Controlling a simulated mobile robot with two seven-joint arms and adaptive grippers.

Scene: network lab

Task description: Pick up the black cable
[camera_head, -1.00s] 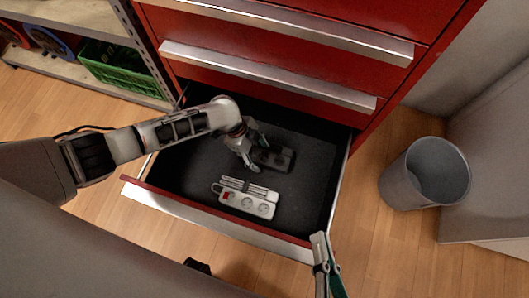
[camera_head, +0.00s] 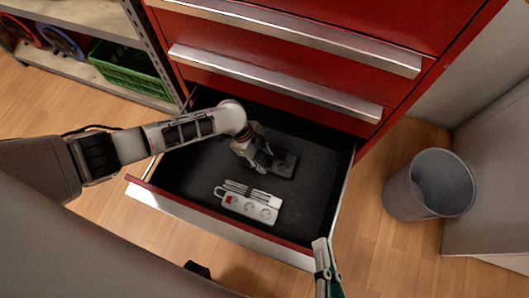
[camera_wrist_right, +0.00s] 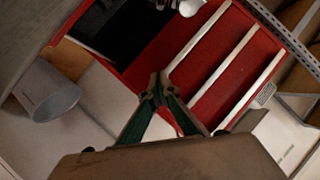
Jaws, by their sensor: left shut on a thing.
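A black power-strip-like thing with its cable (camera_head: 284,164) lies in the open drawer (camera_head: 215,225), towards the back; I cannot make out the cable separately. My left gripper (camera_head: 263,153) reaches into the drawer from the left and is shut on this black thing at its left end. The gripper partly hides that end. A white power strip (camera_head: 248,206) with a red switch lies nearer the drawer front, apart from the gripper. My right gripper (camera_head: 326,272) is outside the drawer's front right corner. In the right wrist view its green fingers meet at the tips (camera_wrist_right: 159,89), with nothing between them.
The red cabinet (camera_head: 300,70) with silver handles rises behind the drawer. A grey bin (camera_head: 430,185) stands on the wooden floor to the right. A shelf with a green crate (camera_head: 126,69) is at the upper left. The drawer's right part is clear.

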